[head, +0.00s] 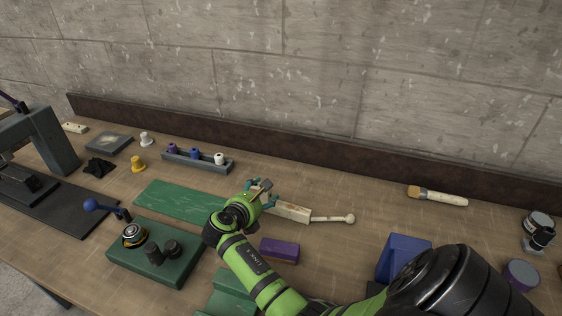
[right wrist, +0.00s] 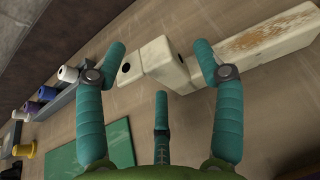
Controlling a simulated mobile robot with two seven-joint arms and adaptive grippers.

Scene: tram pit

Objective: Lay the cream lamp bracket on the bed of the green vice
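The cream lamp bracket (head: 291,212) lies on the bench just right of my right gripper, with a thin round-ended rod reaching right. In the right wrist view the bracket (right wrist: 160,65) shows a block end with a dark hole and a longer body with a rusty patch. My right gripper (head: 264,192) is open, its teal fingers (right wrist: 160,60) spread near the block end; whether they touch it is unclear. A green shape (head: 232,290) at the bottom edge, partly hidden by my right arm, may be the green vice. My left gripper is out of view.
A green block with dark knobs (head: 150,262) and a green mat (head: 170,200) lie left. A purple block (head: 280,250) and a blue object (head: 402,252) stand near my arm. A spool rack (head: 205,165) and a brush (head: 440,196) lie farther back. Bare bench lies behind the bracket.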

